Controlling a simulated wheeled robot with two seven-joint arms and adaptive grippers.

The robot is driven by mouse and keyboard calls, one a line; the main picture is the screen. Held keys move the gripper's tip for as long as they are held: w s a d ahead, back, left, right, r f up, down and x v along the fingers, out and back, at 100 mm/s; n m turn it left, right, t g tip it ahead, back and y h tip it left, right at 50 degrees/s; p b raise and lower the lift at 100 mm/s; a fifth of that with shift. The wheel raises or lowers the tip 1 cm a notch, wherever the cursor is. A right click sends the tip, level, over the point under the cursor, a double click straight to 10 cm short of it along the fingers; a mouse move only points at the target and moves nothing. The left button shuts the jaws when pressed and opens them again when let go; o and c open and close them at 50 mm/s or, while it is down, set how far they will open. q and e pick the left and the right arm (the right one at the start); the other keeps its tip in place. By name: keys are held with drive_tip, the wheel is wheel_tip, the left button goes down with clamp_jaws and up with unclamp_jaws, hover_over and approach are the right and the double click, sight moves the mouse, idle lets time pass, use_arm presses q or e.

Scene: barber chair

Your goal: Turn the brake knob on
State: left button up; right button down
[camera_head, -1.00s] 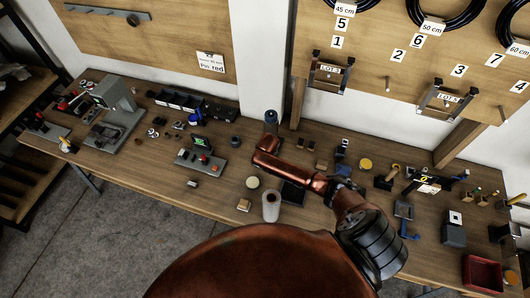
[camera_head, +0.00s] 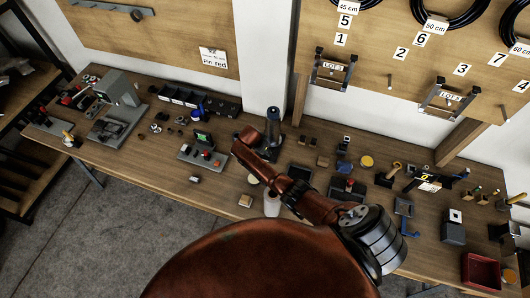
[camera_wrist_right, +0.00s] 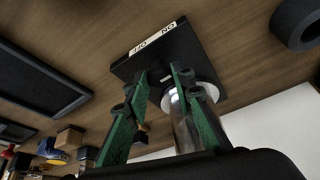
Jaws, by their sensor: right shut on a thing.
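In the right wrist view, the brake knob's black square plate (camera_wrist_right: 180,50) lies on the wooden table, with a white OFF/ON label (camera_wrist_right: 153,37) upside down along its far edge. My right gripper's green fingers (camera_wrist_right: 160,74) point at this plate and stand on either side of its middle. The gripper is shut on the knob, which is mostly hidden in the dark between the fingertips. A pale disc and a shiny cylinder (camera_wrist_right: 184,128) show beside and behind the right finger. In the head view, my copper arm covers this area, and I cannot make out the fingers. My left gripper is out of view.
A black tray (camera_wrist_right: 38,82) and small wooden blocks (camera_wrist_right: 70,137) lie left of the plate. A black ring (camera_wrist_right: 298,22) is at upper right. In the head view, a device with a green screen (camera_head: 203,140) stands left of my arm. Parts crowd the right side.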

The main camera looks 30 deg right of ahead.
drive_tip(key=shift+d+m, duration=0.15)
drive_tip(key=shift+m, duration=0.25)
drive_tip(key=c, duration=1.7)
unclamp_jaws()
drive_tip(key=shift+o, duration=0.2)
drive_tip(key=shift+r, duration=0.1)
drive_tip(key=v, duration=1.2)
drive_tip(key=shift+w, duration=0.15)
